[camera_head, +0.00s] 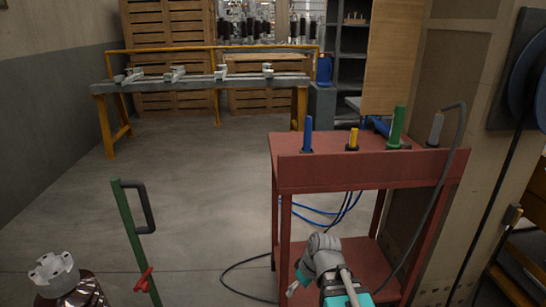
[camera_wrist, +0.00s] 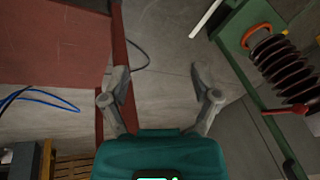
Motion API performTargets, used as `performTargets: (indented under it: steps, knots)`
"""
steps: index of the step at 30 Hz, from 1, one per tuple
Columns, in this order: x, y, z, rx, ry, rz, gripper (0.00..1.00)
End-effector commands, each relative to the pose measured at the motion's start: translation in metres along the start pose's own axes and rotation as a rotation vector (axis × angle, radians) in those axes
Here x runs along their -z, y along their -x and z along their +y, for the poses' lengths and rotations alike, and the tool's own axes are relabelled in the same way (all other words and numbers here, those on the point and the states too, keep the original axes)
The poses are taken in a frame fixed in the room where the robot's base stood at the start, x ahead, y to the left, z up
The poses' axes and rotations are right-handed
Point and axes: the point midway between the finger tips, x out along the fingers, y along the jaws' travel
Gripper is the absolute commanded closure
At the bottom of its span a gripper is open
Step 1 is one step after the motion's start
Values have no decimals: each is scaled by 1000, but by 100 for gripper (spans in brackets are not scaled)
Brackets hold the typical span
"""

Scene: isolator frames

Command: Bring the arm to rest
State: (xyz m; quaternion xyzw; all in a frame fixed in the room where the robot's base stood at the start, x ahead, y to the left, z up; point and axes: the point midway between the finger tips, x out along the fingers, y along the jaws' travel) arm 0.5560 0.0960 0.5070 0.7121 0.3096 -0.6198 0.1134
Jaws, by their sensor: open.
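My gripper (camera_wrist: 162,82) is open in the wrist view, its two grey fingers spread apart with bare floor between them and nothing held. In the head view my arm, grey with teal parts, shows at the bottom, in front of the red stand (camera_head: 375,172). The red stand also fills the upper left of the wrist view (camera_wrist: 50,45), beside the left finger. A brown ribbed insulator (camera_wrist: 280,58) on a green frame (camera_wrist: 232,48) lies to the right, apart from the fingers.
The stand's top carries a blue handle (camera_head: 307,135), a yellow one (camera_head: 352,139), a green one (camera_head: 396,127) and a grey one (camera_head: 435,129) with a cable. A green post (camera_head: 135,235) with a red lever (camera_head: 143,280) stands at left. Open floor (camera_head: 195,190) lies between.

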Motion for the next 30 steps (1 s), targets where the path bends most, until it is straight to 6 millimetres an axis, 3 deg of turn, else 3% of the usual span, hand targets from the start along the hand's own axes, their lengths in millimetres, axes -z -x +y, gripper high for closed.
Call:
performTargets:
  steps: [1, 6, 18, 30]
  knots:
    - [-8, 12, 7, -31, -76, -24, 21]
    - [-29, 28, 29, -126, -292, -80, 21]
    - [-63, 59, 60, -291, -624, -136, 21]
    - [-52, 101, 48, -283, -611, -134, 21]
